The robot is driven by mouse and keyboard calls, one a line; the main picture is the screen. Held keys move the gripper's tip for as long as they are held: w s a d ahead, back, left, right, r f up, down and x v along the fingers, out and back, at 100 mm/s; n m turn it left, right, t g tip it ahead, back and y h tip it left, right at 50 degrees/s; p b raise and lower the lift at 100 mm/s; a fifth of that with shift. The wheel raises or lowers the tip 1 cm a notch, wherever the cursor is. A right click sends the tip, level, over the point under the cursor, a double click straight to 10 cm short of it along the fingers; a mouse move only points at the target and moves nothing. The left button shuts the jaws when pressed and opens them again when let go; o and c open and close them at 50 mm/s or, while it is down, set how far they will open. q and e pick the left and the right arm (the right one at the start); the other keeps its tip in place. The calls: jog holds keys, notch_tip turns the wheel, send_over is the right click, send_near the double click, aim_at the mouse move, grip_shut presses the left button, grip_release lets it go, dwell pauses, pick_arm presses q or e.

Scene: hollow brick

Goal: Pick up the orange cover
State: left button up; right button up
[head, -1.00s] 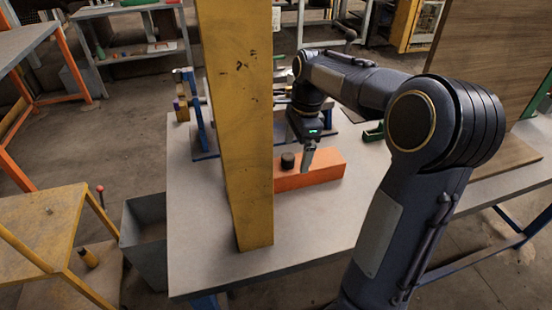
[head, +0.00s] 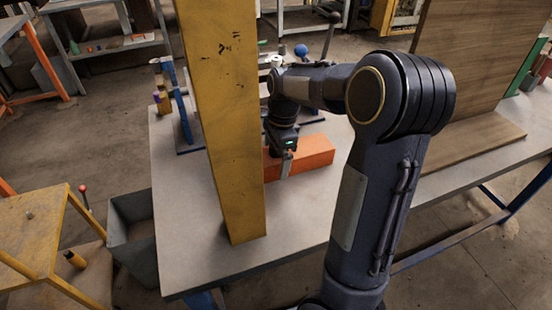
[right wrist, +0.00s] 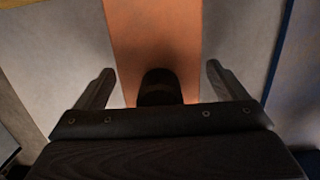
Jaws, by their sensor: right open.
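The orange cover (head: 312,155) is a long orange block lying on the grey table, partly hidden behind the yellow post in the head view. In the right wrist view the orange cover (right wrist: 155,50) runs up the picture, with a dark round knob (right wrist: 160,88) on it. My right gripper (head: 287,165) is at the cover's left part in the head view. In the right wrist view my right gripper (right wrist: 158,85) is open, one finger on each side of the knob and the cover, with nothing held. I cannot tell the finger height exactly. My left gripper is not in view.
A yellow post (head: 225,120) stands upright close to the left of my right gripper. Blue-framed fixtures (head: 183,115) stand behind it on the table (head: 190,245). A brown wooden panel (head: 460,60) stands at the right. The front of the table is clear.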

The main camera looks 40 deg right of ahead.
jog(key=shift+c, duration=0.3)
jog(key=c, duration=1.2)
